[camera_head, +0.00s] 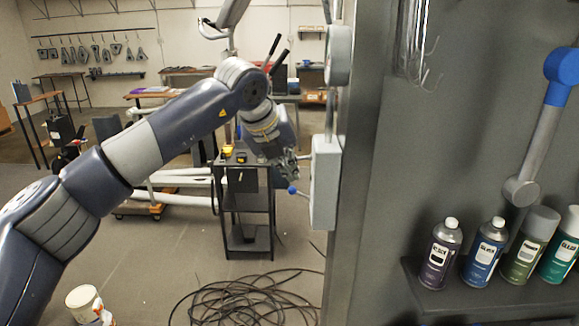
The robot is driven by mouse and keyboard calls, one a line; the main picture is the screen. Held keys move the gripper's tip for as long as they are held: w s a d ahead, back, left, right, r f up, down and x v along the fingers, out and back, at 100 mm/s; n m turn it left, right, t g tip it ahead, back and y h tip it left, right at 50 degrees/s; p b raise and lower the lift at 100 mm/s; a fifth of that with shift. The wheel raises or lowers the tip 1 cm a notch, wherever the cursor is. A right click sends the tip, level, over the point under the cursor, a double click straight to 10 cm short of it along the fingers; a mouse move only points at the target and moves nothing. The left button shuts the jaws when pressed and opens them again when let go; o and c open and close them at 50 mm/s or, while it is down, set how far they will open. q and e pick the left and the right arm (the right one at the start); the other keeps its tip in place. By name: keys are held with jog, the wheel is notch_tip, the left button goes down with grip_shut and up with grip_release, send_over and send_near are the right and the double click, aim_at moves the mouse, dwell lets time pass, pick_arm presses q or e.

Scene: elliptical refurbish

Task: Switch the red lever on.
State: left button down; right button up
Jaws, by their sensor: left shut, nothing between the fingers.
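A grey electrical box (325,182) is fixed to the edge of the dark panel, right of the picture's middle. A short lever with a blue ball knob (293,190) sticks out from its left side. I see no clearly red lever. My left gripper (288,169) is shut and empty, just above the blue knob and left of the box. I cannot tell whether it touches the lever. My right gripper is not in view.
A dark panel (460,130) fills the right side, with a shelf (480,301) of several spray cans. A grey rod with a blue end (560,66) is above them. A black cart (246,230) stands behind my left gripper. Coiled cable (245,300) lies on the floor.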

pick_arm(q)
jog(key=shift+r+y, duration=0.3)
jog(key=shift+y, duration=0.1)
jog(key=shift+r+b, duration=0.35)
jog(key=shift+b, duration=0.1)
dwell(1.1)
jog(key=shift+r, duration=0.15)
jog(key=shift+d+r+p, duration=0.1)
jog(key=shift+r+p, duration=0.4)
jog(key=shift+r, duration=0.15)
